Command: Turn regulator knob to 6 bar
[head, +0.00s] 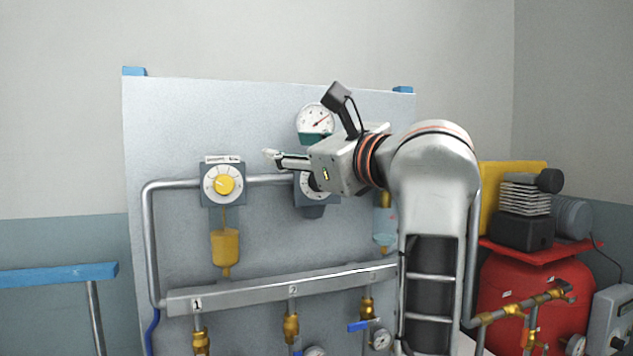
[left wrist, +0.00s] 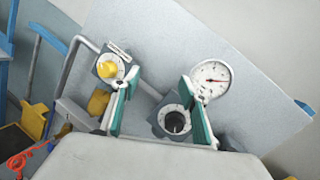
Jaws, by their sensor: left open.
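A black knob (left wrist: 175,122) on a white dial sits on a grey regulator body (left wrist: 158,128) on the panel; in the head view its dial (head: 306,187) is partly hidden by my gripper. A yellow knob (head: 224,185) on a second white dial is to its left, also in the left wrist view (left wrist: 107,69). A round gauge (head: 316,121) with a red needle sits above the black-knob regulator. My left gripper (head: 279,158) is open and empty in front of the panel, its teal fingers apart in the left wrist view (left wrist: 160,78). It appears clear of both knobs. The dial numbers are too small to read.
Pipes join the units, and a numbered manifold (head: 270,290) with brass valves runs below. A yellow bowl (head: 225,248) hangs under the yellow knob's unit. A red tank (head: 520,290) with a compressor stands at right; a blue rail (head: 60,273) is at left.

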